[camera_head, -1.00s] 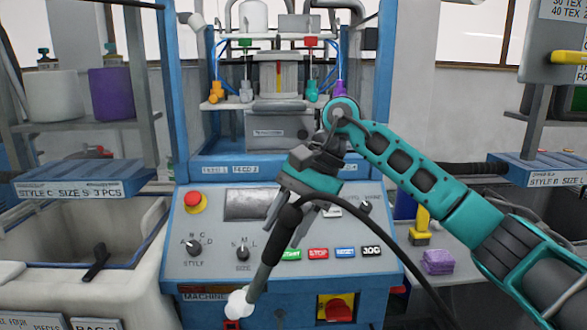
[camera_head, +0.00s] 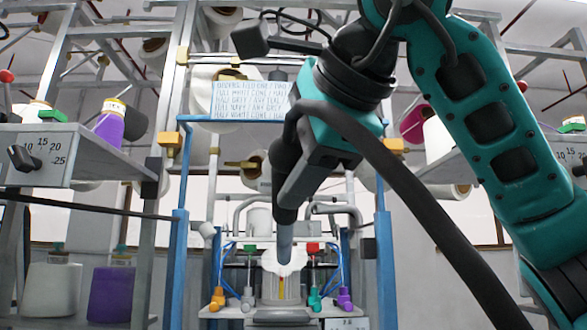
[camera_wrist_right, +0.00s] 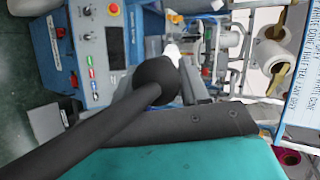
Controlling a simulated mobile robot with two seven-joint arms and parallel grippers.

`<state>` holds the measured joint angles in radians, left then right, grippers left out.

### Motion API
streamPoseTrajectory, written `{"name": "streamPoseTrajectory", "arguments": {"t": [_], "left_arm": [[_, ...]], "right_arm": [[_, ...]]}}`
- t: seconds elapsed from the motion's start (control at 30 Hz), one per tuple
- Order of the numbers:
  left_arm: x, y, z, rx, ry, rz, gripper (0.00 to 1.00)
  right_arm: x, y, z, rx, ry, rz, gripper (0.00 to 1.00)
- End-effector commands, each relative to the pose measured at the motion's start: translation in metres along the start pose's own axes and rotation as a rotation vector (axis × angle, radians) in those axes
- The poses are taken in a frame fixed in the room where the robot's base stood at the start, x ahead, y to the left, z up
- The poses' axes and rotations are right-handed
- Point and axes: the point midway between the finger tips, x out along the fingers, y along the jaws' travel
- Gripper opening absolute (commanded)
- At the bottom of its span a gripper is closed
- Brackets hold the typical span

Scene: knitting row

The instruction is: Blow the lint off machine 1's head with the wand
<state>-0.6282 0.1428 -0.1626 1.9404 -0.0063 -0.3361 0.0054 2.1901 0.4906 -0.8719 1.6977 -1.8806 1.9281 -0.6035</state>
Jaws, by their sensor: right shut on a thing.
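My right gripper (camera_head: 298,180) is shut on the wand (camera_head: 286,215), a dark grip with a grey nozzle and a thick black hose. The wand points down, its tip in front of the machine's head (camera_head: 283,287), a pale cylinder between coloured yarn feeders. A white puff (camera_head: 283,262) sits at the nozzle tip and hides part of the head. Whether the tip touches the head, I cannot tell, nor can I make out lint apart from the puff. In the wrist view the wand (camera_wrist_right: 155,82) reaches towards the machine, with the white tip beyond it. My left gripper is not in view.
Blue posts (camera_head: 180,262) frame the head on both sides. A notice sheet (camera_head: 238,101) hangs above it, partly behind my arm. Shelves with yarn cones (camera_head: 110,120) stand left and right. The control panel (camera_wrist_right: 88,50) shows in the wrist view.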

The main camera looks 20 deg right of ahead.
Motion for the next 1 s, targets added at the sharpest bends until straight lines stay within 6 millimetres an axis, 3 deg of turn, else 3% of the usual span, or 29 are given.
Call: {"name": "streamPoseTrajectory", "arguments": {"t": [0.27,1.0], "left_arm": [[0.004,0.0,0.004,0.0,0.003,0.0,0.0],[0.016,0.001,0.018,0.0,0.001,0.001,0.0]], "right_arm": [[0.016,0.001,-0.007,0.003,0.003,-0.001,0.0],[0.099,0.0,-0.042,0.001,0.003,-0.001,0.0]]}}
